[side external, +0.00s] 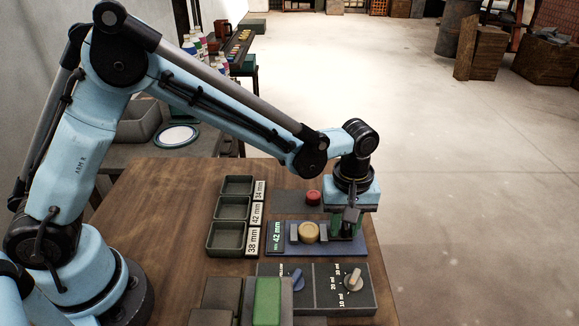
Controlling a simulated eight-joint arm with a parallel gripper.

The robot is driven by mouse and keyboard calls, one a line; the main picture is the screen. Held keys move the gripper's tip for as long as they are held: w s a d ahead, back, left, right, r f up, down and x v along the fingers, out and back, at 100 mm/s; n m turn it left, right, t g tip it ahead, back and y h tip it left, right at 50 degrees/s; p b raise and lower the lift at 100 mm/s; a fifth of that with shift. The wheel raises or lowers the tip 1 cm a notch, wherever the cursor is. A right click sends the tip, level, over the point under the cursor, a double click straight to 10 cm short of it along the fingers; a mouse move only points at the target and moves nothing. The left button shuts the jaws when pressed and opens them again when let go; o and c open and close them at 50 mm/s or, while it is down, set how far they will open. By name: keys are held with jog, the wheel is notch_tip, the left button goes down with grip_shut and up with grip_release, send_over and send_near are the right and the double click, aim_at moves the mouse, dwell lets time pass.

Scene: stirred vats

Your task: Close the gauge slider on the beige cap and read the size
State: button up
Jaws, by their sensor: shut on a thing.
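The beige cap (309,233) sits on the blue gauge (325,249), between a grey fixed jaw (293,233) on its left and the grey slider jaw (322,231) on its right. The slider jaw is close against the cap; I cannot tell if they touch. The gauge's dark display (277,237) reads 42 mm. My gripper (348,226) is over the right end of the gauge, shut on the slider. Its fingers hide most of the part they hold.
Three trays (228,211) left of the gauge carry labels 34 mm, 42 mm and 38 mm. A dial panel (315,287) and a green block (267,301) lie in front. The table's left part is clear.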

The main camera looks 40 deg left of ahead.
jog(key=shift+a+f, duration=0.1)
jog(key=shift+f, duration=0.1)
dwell(0.7)
jog(key=o, duration=0.4)
jog(key=shift+r, duration=4.1)
jog(key=s+a+r+m+t, duration=0.1)
jog(key=s+a+m+t, duration=0.1)
jog(key=s+a+m, duration=0.1)
jog(key=s+a+r+m+t, duration=0.2)
jog(key=s+a, duration=0.3)
jog(key=a, duration=0.3)
jog(key=s+a+r+m+t, duration=0.1)
jog(key=s+a+m+t, duration=0.2)
jog(key=a, duration=0.3)
jog(key=shift+s+a+r+m, duration=0.3)
jog(key=shift+s+m, duration=0.2)
jog(key=shift+s, duration=0.1)
